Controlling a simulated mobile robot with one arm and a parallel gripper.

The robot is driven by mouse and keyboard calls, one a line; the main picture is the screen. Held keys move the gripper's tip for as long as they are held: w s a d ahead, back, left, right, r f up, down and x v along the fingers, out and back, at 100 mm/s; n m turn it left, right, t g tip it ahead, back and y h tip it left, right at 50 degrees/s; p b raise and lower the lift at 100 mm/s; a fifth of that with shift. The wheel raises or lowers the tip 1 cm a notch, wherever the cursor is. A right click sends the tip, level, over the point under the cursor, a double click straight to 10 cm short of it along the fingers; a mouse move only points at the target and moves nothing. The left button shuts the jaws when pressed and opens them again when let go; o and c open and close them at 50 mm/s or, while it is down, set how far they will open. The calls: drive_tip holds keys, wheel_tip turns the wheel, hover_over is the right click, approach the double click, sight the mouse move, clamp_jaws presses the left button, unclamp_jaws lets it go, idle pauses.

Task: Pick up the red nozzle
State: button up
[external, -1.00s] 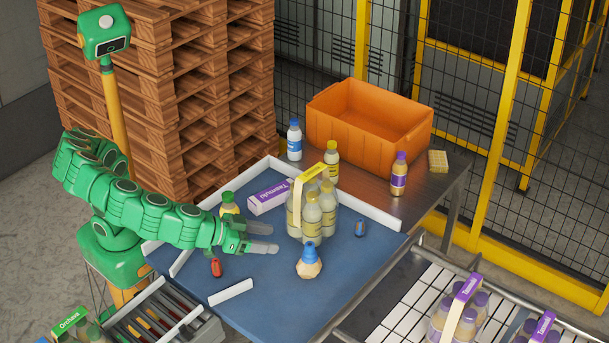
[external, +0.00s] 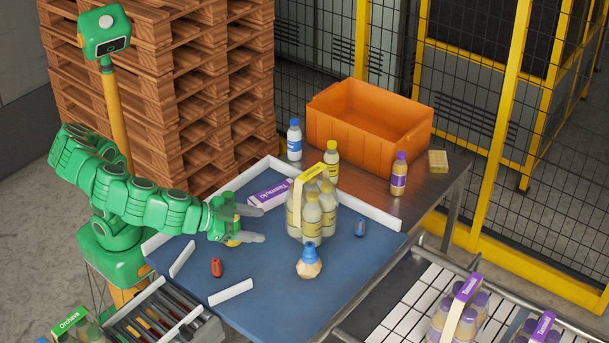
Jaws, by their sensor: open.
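The red nozzle (external: 217,267) is a small red piece with a dark spot on it. It sits on the blue table top (external: 290,290) near the left edge, between two short white rails. My gripper (external: 262,223) is open, its two grey fingers pointing right toward the bottle pack. It is above and to the right of the red nozzle and apart from it. A bottle with a yellowish body (external: 236,243) is mostly hidden behind or under my gripper; I cannot tell whether they touch.
A pack of several bottles (external: 312,215) stands mid-table, with a blue-capped bottle (external: 309,262) in front and a small blue piece (external: 360,229) to its right. A purple-white carton (external: 270,194) lies behind my gripper. White rails (external: 231,292) edge the table. The front of the table is clear.

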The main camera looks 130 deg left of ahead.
drive_tip(key=m, duration=0.2)
drive_tip(key=m+g, duration=0.1)
drive_tip(key=m, duration=1.9)
hover_over(219, 263)
drive_tip(key=d, duration=0.4)
drive_tip(key=s+d+m, duration=0.2)
drive_tip(key=s+m, duration=0.1)
drive_tip(key=m, duration=0.5)
drive_tip(key=shift+y, duration=0.5)
drive_tip(key=f, duration=1.5)
drive_tip(key=shift+w, duration=0.2)
drive_tip(key=shift+x, duration=0.95)
drive_tip(key=x, duration=0.4)
drive_tip(key=shift+a, duration=0.55)
drive_tip(key=shift+w+a+f, duration=0.25)
drive_tip(key=shift+w+a, duration=0.05)
drive_tip(key=shift+a, duration=0.1)
